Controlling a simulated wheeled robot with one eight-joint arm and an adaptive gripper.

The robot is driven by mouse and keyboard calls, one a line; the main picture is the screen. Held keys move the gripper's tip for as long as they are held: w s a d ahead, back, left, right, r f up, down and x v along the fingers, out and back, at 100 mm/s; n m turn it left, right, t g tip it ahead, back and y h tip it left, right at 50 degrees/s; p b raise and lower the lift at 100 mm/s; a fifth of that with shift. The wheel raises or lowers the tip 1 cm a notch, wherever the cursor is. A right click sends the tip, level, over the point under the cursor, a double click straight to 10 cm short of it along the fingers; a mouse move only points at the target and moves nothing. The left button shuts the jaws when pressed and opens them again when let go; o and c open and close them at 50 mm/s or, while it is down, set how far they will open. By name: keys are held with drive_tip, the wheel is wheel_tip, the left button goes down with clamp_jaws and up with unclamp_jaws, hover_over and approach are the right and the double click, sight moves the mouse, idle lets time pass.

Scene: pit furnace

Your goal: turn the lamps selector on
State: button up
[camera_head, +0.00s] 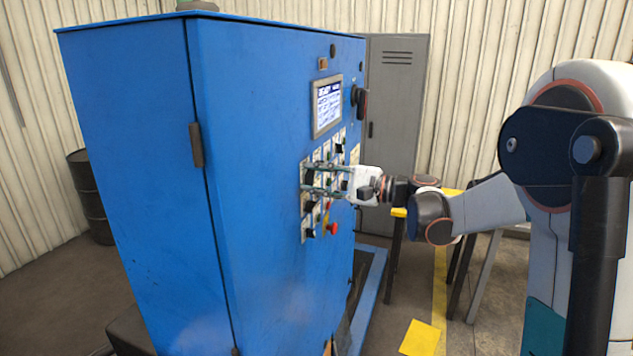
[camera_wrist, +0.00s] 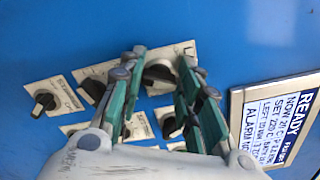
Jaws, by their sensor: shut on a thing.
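The blue control cabinet (camera_head: 258,150) stands in front of me with a panel of small switches on its right-hand face. My gripper (camera_head: 306,177) reaches that panel from the right. In the wrist view, my gripper's two green-padded fingers (camera_wrist: 162,62) stand on either side of a dark selector knob (camera_wrist: 159,75) on a pale plate and are shut on it. The plate's label is partly hidden by the fingers and cannot be read, so I cannot tell whether this is the lamps selector.
Another black knob (camera_wrist: 45,101) sits to the left, and one more (camera_wrist: 171,126) is below. A display (camera_head: 327,104) is above the switches; a red mushroom button (camera_head: 333,229) is below them. A grey locker (camera_head: 396,110) and a yellow-topped table (camera_head: 452,193) stand behind.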

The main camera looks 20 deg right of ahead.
drive_tip(key=shift+o, duration=0.2)
drive_tip(key=shift+m, duration=0.3)
drive_tip(key=shift+c, duration=0.2)
drive_tip(key=o, duration=1.1)
drive_tip(key=v, duration=1.2)
